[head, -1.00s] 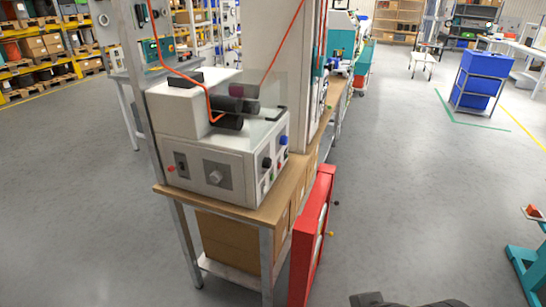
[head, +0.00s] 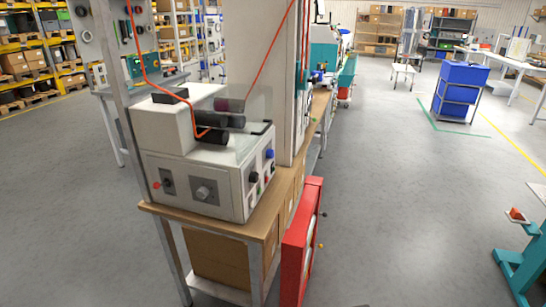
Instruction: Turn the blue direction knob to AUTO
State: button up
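The blue direction knob (head: 269,154) is on the right-hand side panel of a white machine (head: 195,160), near the panel's upper right corner. It is small and seen at an angle, so I cannot tell which way it points. A black knob (head: 253,177) sits lower left of it on the same panel. The machine stands on a wooden-topped bench (head: 190,221). My gripper is not in view.
A red frame (head: 301,245) stands against the bench's right side. A teal stand (head: 520,262) is at the right edge. Blue bins (head: 459,85) stand farther back. The grey floor right of the bench is open.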

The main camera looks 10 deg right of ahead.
aim_at(270, 155)
jog(key=i+l+u, duration=0.45)
jog(key=l+u, duration=0.15)
jog(key=i+l+u, duration=0.15)
jog(key=l+u, duration=0.15)
jog(key=l, duration=0.15)
jog(key=i+l+u, duration=0.15)
jog(key=l+u, duration=0.15)
jog(key=l, duration=0.15)
jog(key=l+u, duration=0.25)
jog(key=l, duration=0.2)
jog(key=i+l+u, duration=0.1)
jog(key=l+u, duration=0.2)
jog(key=l, duration=0.2)
